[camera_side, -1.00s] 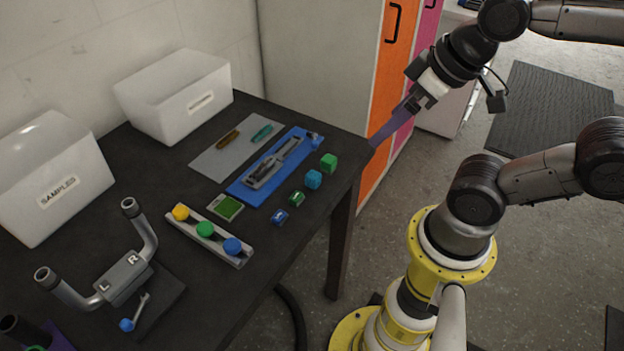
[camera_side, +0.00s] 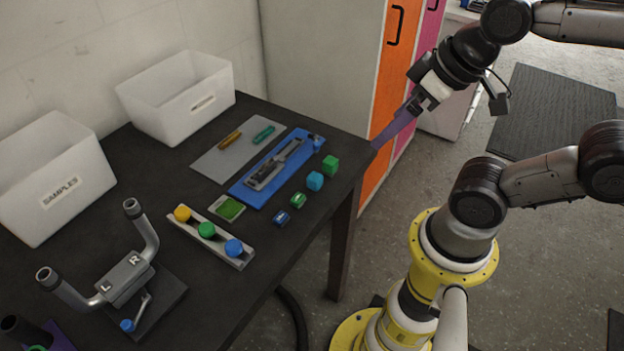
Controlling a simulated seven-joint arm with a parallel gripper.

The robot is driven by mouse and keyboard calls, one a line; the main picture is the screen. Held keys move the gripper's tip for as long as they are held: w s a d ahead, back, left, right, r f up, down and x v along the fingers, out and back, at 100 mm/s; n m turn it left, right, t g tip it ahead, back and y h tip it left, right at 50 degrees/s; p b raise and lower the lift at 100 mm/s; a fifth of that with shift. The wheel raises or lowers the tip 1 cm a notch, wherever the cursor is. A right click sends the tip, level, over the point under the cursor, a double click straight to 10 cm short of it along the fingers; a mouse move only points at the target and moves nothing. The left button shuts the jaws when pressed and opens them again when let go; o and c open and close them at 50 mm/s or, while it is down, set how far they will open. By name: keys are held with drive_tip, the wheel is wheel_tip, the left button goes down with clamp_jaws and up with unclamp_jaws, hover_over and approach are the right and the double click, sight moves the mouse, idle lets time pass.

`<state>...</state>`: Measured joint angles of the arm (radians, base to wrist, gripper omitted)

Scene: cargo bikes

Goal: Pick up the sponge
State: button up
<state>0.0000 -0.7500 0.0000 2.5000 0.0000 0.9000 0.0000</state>
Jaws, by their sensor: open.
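A small flat green piece with a pale border, which looks like the sponge (camera_side: 229,208), lies on the dark table, just behind the rail with coloured caps. My gripper (camera_side: 384,141) hangs past the table's far right corner, in front of the orange cabinet door. It is far to the right of the sponge and apart from it. Its purple fingers point down and left. They are seen edge-on, so the gap between them is hard to see. Nothing shows between them.
Next to the sponge are a rail with yellow, green and blue caps (camera_side: 208,232), a blue tray with a tool (camera_side: 242,195) and several small cubes (camera_side: 315,181). Two white bins (camera_side: 203,103) stand at the back and left. A two-handled fixture (camera_side: 126,278) stands front left.

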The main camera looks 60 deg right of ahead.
idle(0.3)
drive_tip(key=c, duration=0.4)
drive_tip(key=shift+c, duration=0.2)
